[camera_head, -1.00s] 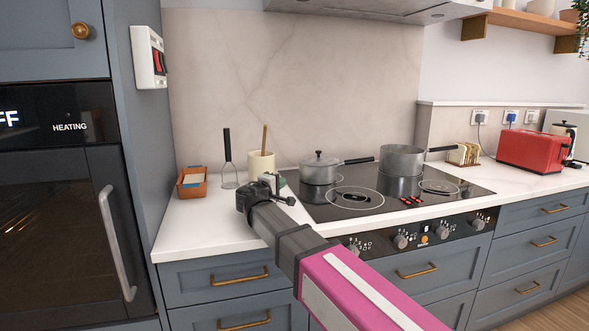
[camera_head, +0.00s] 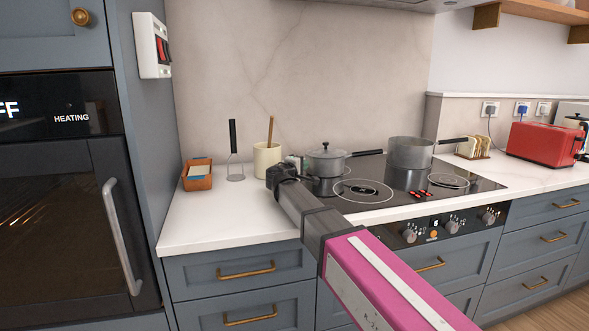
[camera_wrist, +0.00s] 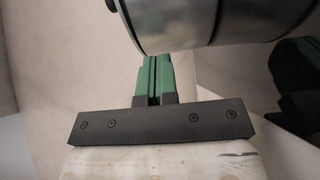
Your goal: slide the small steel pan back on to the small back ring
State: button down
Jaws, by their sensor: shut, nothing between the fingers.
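A lidded steel pan (camera_head: 326,163) with a dark handle pointing right stands at the back left of the black hob. A second steel pan (camera_head: 410,153), without a visible lid, stands at the back right, its handle also pointing right. I cannot tell surely which is the small one, nor see the ring under either. My gripper (camera_head: 288,169) is at the hob's left edge, just left of the lidded pan. In the wrist view its green fingers (camera_wrist: 154,76) are shut and empty, close below a curved steel wall (camera_wrist: 205,22), probably that pan's; contact is unclear.
Bare rings show at the front left (camera_head: 363,190) and right (camera_head: 448,180) of the hob. A toast rack (camera_head: 474,148) and red toaster (camera_head: 542,144) stand right.

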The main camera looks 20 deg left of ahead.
aim_at(318, 163)
jog(key=shift+w+d, duration=0.3)
jog(key=shift+d, duration=0.25)
jog(key=shift+w+d, duration=0.25)
jog(key=shift+d, duration=0.3)
jog(key=shift+w+d, duration=0.4)
jog(key=shift+d, duration=0.3)
jog(key=shift+w+d, duration=0.4)
jog(key=shift+d, duration=0.3)
